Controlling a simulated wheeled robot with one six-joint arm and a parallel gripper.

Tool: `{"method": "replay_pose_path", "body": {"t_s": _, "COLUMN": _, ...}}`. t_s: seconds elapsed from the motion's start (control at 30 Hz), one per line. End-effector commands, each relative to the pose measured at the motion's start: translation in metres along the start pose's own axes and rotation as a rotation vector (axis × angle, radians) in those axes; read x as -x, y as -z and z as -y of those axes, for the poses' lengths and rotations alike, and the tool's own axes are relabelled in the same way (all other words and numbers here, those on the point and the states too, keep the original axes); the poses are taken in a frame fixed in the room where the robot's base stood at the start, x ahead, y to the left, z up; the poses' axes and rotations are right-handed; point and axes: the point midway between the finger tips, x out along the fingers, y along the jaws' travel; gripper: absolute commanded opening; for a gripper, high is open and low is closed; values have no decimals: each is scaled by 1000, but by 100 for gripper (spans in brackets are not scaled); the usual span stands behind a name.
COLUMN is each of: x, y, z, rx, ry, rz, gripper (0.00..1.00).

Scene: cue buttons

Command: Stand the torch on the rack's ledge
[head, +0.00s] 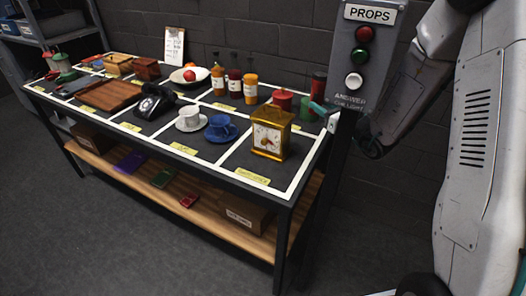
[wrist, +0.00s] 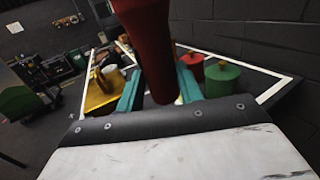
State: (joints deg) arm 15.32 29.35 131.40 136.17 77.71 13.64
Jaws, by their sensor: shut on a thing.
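The torch, a dark red cylinder (head: 319,84), is upright above the right end of the prop table (head: 270,190). In the wrist view the red torch (wrist: 150,45) runs down between the teal fingers. My gripper (wrist: 160,88) is shut on it; in the head view the gripper (head: 322,108) shows at the table's right end, partly hidden by the button panel. A grey metal rack (head: 60,38) with shelves stands at the far upper left; I cannot tell whether it is the task's rack.
A gold clock (head: 269,133), red canister (head: 283,99) and green canister (head: 307,110) stand close to my gripper. Cups, bottles, a telephone (head: 154,102) and a board fill the table. The PROPS panel (head: 367,55) has red, green and white buttons. The floor in front is clear.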

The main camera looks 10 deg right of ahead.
Motion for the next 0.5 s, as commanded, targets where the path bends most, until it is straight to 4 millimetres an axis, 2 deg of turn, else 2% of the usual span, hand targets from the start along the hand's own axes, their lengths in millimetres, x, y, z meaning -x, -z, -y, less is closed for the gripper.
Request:
{"method": "replay_pose_path", "body": {"t_s": 0.1, "x": -7, "y": -19, "z": -16, "rx": 1, "ry": -164, "rz": 8, "gripper": 7}}
{"method": "replay_pose_path", "body": {"t_s": 0.3, "x": -7, "y": -33, "z": -36, "rx": 2, "ry": -353, "rz": -19, "gripper": 7}}
{"method": "replay_pose_path", "body": {"t_s": 0.4, "x": -5, "y": -25, "z": -39, "rx": -1, "ry": -385, "rz": -30, "gripper": 7}}
{"method": "replay_pose_path", "body": {"t_s": 0.5, "x": -5, "y": -4, "z": -40, "rx": -5, "ry": -390, "rz": -34, "gripper": 7}}
